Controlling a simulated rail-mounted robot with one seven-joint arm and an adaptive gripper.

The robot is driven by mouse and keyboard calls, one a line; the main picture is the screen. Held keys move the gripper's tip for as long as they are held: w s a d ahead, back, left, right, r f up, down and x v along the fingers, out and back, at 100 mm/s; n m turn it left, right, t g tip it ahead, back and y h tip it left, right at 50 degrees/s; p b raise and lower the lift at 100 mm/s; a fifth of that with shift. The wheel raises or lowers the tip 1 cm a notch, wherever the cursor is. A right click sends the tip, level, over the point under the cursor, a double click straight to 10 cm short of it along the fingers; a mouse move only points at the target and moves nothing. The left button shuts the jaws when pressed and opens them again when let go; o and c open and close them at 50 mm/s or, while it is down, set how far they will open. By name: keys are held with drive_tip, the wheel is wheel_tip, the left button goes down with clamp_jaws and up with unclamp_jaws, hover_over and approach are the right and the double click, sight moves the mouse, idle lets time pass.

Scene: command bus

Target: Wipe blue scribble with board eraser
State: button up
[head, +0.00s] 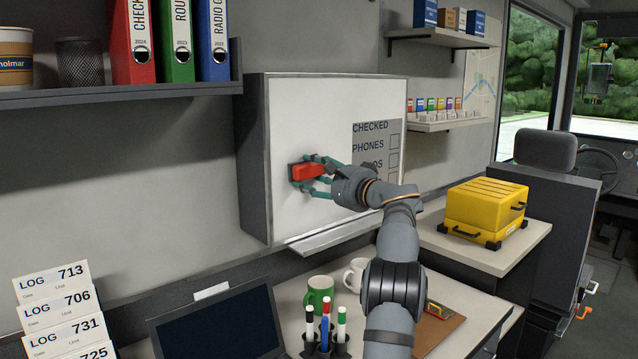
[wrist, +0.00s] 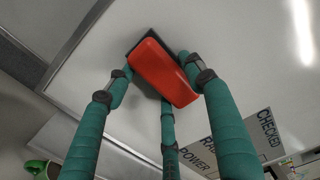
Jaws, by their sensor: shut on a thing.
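The red board eraser (head: 306,172) with a dark pad is held at the left-middle of the whiteboard (head: 310,115). My gripper (head: 318,177) has its green fingers shut around the eraser. In the wrist view the eraser (wrist: 162,72) sits between the fingers (wrist: 158,82), its dark pad facing the board (wrist: 250,65) and appearing to touch it. No blue scribble shows on the visible board surface; the parts behind the eraser, gripper and forearm are hidden.
A grey printed checklist (head: 376,150) is on the board's right side, partly behind my wrist. The board's tray ledge (head: 330,236) runs below. A green mug (head: 319,293), a white mug (head: 355,274), markers (head: 325,325) and a laptop (head: 218,325) stand on the desk beneath.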

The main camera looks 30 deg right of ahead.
sight(299, 179)
drive_tip(key=shift+s+a+f+b, duration=0.1)
drive_tip(key=shift+s+a+b, duration=0.05)
drive_tip(key=shift+a+b, duration=0.7)
drive_tip(key=shift+s+a+f+b, duration=0.1)
drive_tip(key=shift+s+a+b, duration=0.05)
drive_tip(key=shift+a+b, duration=0.65)
drive_tip(key=shift+s+a+r, duration=0.1)
drive_tip(key=shift+a+r, duration=0.05)
drive_tip(key=shift+a, duration=0.5)
drive_tip(key=shift+s+a+b, duration=0.2)
drive_tip(key=shift+a+b, duration=0.8)
drive_tip(key=shift+s+a, duration=0.15)
drive_tip(key=shift+a, duration=0.45)
drive_tip(key=shift+s+b, duration=0.1)
drive_tip(key=shift+b, duration=0.2)
drive_tip(key=shift+s+d+b, duration=0.15)
drive_tip(key=shift+s+b, duration=0.05)
drive_tip(key=shift+b, duration=0.1)
drive_tip(key=shift+s+d+b, duration=0.2)
drive_tip(key=shift+s+b, duration=0.3)
drive_tip(key=shift+s, duration=0.4)
drive_tip(key=shift+s+d+b, duration=0.15)
drive_tip(key=shift+s+b, duration=0.35)
drive_tip(key=shift+s, duration=0.35)
drive_tip(key=shift+s+d+b, duration=0.2)
drive_tip(key=shift+s+b, duration=0.3)
drive_tip(key=shift+s, duration=0.4)
